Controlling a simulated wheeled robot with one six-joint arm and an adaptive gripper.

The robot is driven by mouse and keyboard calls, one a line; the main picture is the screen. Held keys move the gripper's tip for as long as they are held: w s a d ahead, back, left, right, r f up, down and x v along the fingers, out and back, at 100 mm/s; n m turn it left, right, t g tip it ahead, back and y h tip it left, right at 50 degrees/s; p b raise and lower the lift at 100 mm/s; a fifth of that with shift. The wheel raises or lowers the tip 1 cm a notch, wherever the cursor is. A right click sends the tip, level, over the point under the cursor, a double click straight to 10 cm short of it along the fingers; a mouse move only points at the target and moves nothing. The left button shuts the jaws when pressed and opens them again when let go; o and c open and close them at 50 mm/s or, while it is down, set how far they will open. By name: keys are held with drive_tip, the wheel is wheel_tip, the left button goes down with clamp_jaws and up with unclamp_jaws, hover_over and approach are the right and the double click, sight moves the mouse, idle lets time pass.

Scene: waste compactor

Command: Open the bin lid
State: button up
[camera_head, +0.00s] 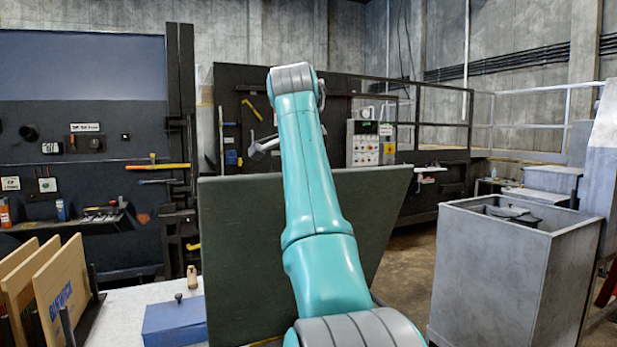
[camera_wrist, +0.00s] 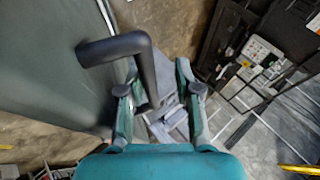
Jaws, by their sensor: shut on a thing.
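A large dark green-grey panel, which looks like the bin lid (camera_head: 245,240), stands steeply tilted behind my arm in the head view. In the wrist view the lid (camera_wrist: 50,70) fills the left side. A dark bent bar handle (camera_wrist: 115,47) sticks out from it and turns down between the fingers. My gripper (camera_wrist: 158,75) is around this handle and shut on it, with its fingers on either side. In the head view my arm rises in front of the lid. My gripper is not clearly visible there, and the bin under the lid is hidden.
A grey metal box (camera_head: 490,270) with an open top stands at the right. At the lower left are wooden boards (camera_head: 60,285) and a blue box (camera_head: 175,322) on a pale surface. A control panel (camera_head: 364,143) and railings are behind. Floor shows between lid and metal box.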

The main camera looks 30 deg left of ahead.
drive_tip(key=v, duration=1)
drive_tip(key=shift+a+r, duration=0.15)
drive_tip(key=shift+a, duration=0.15)
drive_tip(key=shift+s+d+r, duration=0.25)
drive_tip(key=shift+s, duration=0.1)
